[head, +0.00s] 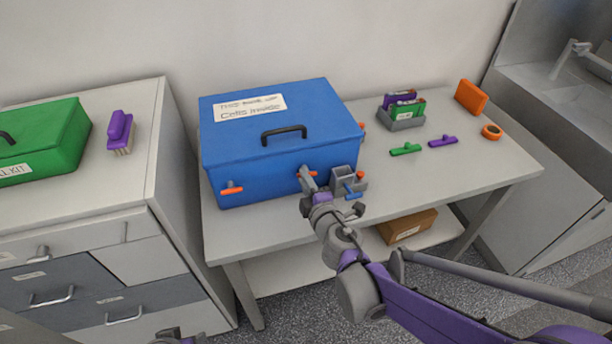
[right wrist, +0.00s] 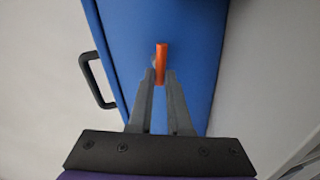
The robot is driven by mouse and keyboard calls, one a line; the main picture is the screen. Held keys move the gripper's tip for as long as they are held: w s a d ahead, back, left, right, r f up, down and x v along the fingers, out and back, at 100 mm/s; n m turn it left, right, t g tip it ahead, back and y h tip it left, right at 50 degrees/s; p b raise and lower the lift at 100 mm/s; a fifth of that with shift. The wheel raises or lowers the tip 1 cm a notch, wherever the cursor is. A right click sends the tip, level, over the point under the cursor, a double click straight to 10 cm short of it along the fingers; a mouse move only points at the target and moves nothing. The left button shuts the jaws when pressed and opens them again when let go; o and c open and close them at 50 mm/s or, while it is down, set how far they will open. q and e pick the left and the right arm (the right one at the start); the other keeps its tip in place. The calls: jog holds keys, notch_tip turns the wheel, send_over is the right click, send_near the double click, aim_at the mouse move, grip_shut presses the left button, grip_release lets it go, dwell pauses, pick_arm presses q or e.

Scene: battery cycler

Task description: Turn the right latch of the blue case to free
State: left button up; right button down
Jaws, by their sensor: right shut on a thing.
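The blue case (head: 255,165) stands closed on the table, with a black handle (head: 284,133) on its lid. Its front has a left orange latch (head: 231,188) lying level and a right orange latch (head: 312,173). My right gripper (head: 304,176) is at the right latch, partly covering it. In the right wrist view, the fingers of my right gripper (right wrist: 160,80) are closed on the orange latch (right wrist: 162,58). The latch lies along the finger direction there, its far end sticking out past the tips. Part of my left gripper (head: 172,335) shows at the bottom edge; its jaws are unclear.
A grey holder (head: 344,181) with small blue and orange items stands close right of my right gripper. A grey tray (head: 402,124), green piece (head: 406,149), purple piece (head: 443,141), orange block (head: 471,97) and orange ring (head: 492,131) lie farther right. A green case (head: 50,140) is left.

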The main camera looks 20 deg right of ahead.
jog(key=shift+f+n+h+p, duration=0.1)
jog(key=shift+n+h+p, duration=0.2)
jog(key=shift+n+p, duration=0.9)
jog(key=shift+d+m+p, duration=0.1)
jog(key=shift+m+p, duration=0.2)
jog(key=shift+p, duration=0.1)
jog(key=c, duration=0.9)
grip_release()
jog(key=shift+w, duration=0.1)
jog(key=shift+o, duration=0.2)
jog(key=s+r+p, duration=0.1)
jog(key=s+r, duration=0.1)
jog(key=s, duration=0.8)
jog(key=shift+s+d, duration=0.15)
jog(key=shift+s, duration=0.15)
